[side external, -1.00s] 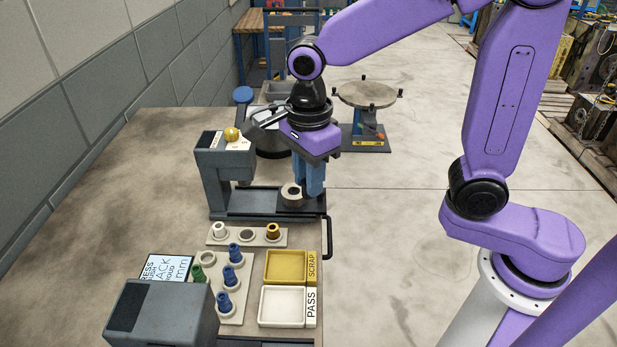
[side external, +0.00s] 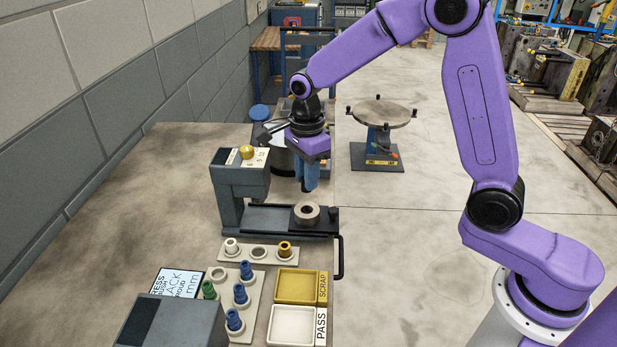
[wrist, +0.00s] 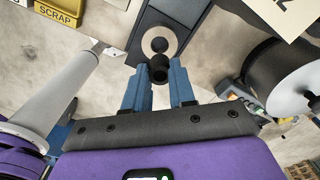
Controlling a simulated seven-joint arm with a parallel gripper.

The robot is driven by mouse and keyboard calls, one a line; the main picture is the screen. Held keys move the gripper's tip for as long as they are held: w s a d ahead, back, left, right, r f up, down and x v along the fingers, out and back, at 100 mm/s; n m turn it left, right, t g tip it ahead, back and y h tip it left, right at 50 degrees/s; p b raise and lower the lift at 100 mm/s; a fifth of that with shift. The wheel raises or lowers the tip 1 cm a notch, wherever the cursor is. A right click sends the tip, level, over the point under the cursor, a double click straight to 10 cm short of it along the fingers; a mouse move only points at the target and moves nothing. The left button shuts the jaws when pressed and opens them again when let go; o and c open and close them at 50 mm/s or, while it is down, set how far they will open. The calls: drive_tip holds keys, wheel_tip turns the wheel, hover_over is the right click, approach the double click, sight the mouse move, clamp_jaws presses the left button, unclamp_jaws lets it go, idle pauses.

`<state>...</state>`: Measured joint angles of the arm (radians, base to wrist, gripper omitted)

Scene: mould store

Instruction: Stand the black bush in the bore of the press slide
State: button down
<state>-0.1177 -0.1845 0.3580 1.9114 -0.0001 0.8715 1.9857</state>
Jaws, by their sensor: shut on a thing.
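The black bush (wrist: 158,72) is a short dark hollow cylinder between the fingertips of my gripper (wrist: 159,78) in the wrist view. The gripper is shut on it. In the side view my gripper (side external: 307,186) points down, and the bush cannot be made out there. The press slide (side external: 272,218) is a dark rail carrying a pale round ring (side external: 298,214) with a dark bore. In the wrist view the ring (wrist: 146,41) lies just beyond the bush, its bore visible. In the side view the gripper appears above and behind the ring, apart from it.
The press post (side external: 231,198) with a yellow knob stands left of the slide. In front are a pale rack (side external: 271,252) with bushes, a blue-bush block (side external: 255,299), a yellow SCRAP tray (side external: 277,299) and a white PASS tray (side external: 271,337). A round turntable (side external: 381,112) stands behind.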

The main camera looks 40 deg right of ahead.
drive_tip(key=shift+f, duration=2.55)
drive_tip(key=shift+f, duration=0.5)
idle(3.4)
drive_tip(key=shift+r, duration=0.25)
idle(0.3)
idle(0.3)
drive_tip(key=shift+c, duration=2.3)
unclamp_jaws()
